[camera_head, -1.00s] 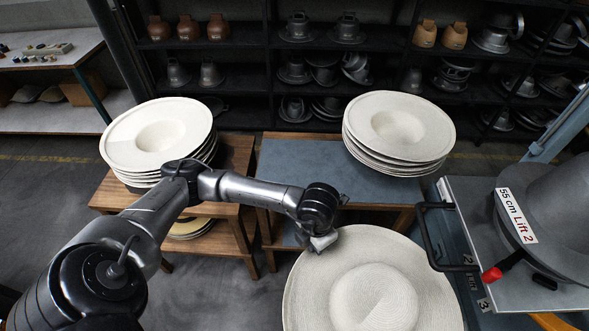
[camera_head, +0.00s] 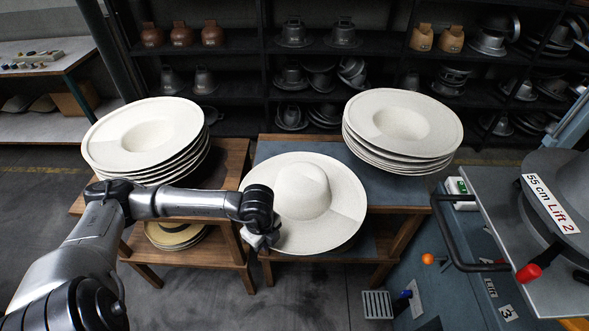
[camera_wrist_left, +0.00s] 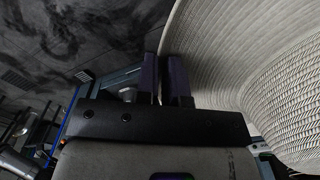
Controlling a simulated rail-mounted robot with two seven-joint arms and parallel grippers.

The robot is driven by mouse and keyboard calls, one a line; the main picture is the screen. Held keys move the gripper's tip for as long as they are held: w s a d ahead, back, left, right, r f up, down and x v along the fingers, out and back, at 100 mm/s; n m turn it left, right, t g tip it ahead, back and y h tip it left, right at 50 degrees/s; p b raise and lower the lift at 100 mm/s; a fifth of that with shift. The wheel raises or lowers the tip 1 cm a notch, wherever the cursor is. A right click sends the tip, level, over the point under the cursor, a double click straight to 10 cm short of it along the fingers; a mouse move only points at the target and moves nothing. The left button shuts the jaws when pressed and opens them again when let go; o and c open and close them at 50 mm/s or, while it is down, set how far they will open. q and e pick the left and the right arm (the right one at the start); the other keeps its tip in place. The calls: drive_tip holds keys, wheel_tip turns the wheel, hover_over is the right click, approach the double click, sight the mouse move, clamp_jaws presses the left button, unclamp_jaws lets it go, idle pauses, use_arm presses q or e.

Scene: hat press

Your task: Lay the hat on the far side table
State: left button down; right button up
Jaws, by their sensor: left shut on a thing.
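The white wide-brimmed hat (camera_head: 303,182) is in the middle of the head view, crown up, over the blue-topped side table (camera_head: 290,146). It covers much of that table top, and its near brim reaches past the front edge. I cannot tell whether it touches the top. My left gripper (camera_head: 274,241) is shut on the near left brim of the hat. In the left wrist view the two dark fingers (camera_wrist_left: 167,77) pinch the brim edge, and the woven underside of the hat (camera_wrist_left: 215,50) fills the right. My right gripper is not in view.
A stack of white hats (camera_head: 400,130) stands on the right part of the blue-topped table. Another stack (camera_head: 145,137) stands on the wooden table (camera_head: 235,160) to the left. A press (camera_head: 560,205) with a black handle is at the right. Shelves stand behind.

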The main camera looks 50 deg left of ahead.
sight(269, 189)
use_arm(q)
drive_tip(key=shift+a+f+n, duration=0.2)
drive_tip(key=shift+a+n, duration=0.05)
drive_tip(key=shift+n, duration=0.05)
drive_tip(key=shift+w+a, duration=0.1)
drive_tip(key=shift+a, duration=0.2)
drive_tip(key=w+a+b, duration=0.1)
drive_tip(key=w+a, duration=0.2)
drive_tip(key=a, duration=0.1)
drive_tip(key=w+a, duration=0.4)
drive_tip(key=a, duration=0.1)
drive_tip(key=w+a+b, duration=0.1)
drive_tip(key=w+a, duration=0.2)
drive_tip(key=a, duration=0.1)
drive_tip(key=shift+w+a+b, duration=0.25)
drive_tip(key=shift+w+b, duration=0.1)
drive_tip(key=shift+f+b, duration=0.55)
drive_tip(key=shift+f, duration=1.35)
drive_tip(key=c, duration=1.2)
unclamp_jaws()
